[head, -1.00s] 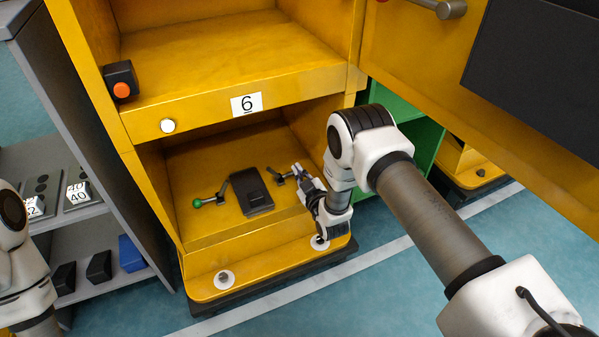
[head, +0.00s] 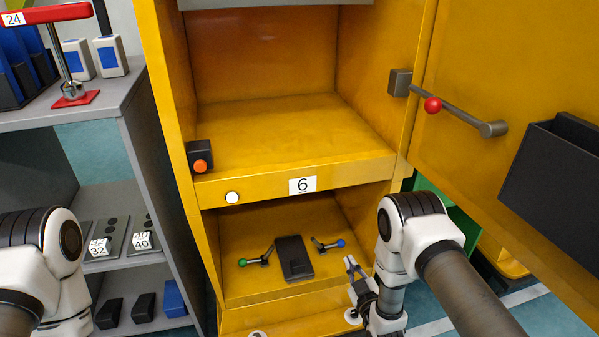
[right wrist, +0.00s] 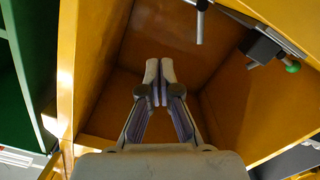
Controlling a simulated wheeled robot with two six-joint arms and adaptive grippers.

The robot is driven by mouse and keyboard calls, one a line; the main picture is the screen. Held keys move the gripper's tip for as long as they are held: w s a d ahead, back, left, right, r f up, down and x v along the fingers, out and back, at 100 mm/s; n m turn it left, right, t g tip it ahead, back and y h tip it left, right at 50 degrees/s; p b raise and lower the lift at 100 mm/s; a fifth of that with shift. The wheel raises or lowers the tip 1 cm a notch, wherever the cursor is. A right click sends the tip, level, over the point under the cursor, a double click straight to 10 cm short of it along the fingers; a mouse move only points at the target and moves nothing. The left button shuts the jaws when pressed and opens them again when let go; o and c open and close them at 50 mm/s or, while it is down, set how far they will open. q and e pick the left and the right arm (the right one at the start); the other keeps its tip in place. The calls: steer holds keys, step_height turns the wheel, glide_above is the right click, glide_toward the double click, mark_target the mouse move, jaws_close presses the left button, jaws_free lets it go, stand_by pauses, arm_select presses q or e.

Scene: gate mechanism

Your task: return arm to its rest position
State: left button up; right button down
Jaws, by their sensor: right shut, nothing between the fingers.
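My right gripper (head: 350,262) is shut and empty at the right front of the lower compartment of the yellow cabinet (head: 225,262). Its closed fingers also show in the right wrist view (right wrist: 159,70). A lever with a blue knob (head: 340,243) is just beyond the fingertips, apart from them in the picture. A dark block (head: 293,257) lies left of it on the compartment floor, and a lever with a green knob (head: 243,262) is further left. The green knob also shows in the right wrist view (right wrist: 292,67). My left arm is at the left edge; its gripper is out of view.
The open yellow door (head: 470,165) with a red-knobbed handle (head: 433,105) and a dark bin (head: 555,180) stands at right, above my right arm. A grey shelf (head: 90,118) stands at left. The upper compartment (head: 290,130) is empty.

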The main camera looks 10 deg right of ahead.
steer(key=s+a+f+m+g, duration=0.1)
steer(key=s+f+m+g, duration=0.25)
steer(key=s+g, duration=0.9)
steer(key=s+a+f+m+g, duration=0.15)
steer(key=s+f+g, duration=0.3)
steer(key=s, duration=1.65)
step_height(320, 180, up, 34)
steer(key=s+d+p, duration=0.1)
steer(key=p, duration=3.3)
steer(key=shift+s+r+m+p, duration=0.2)
steer(key=shift+m+p, duration=0.1)
steer(key=shift+m, duration=0.1)
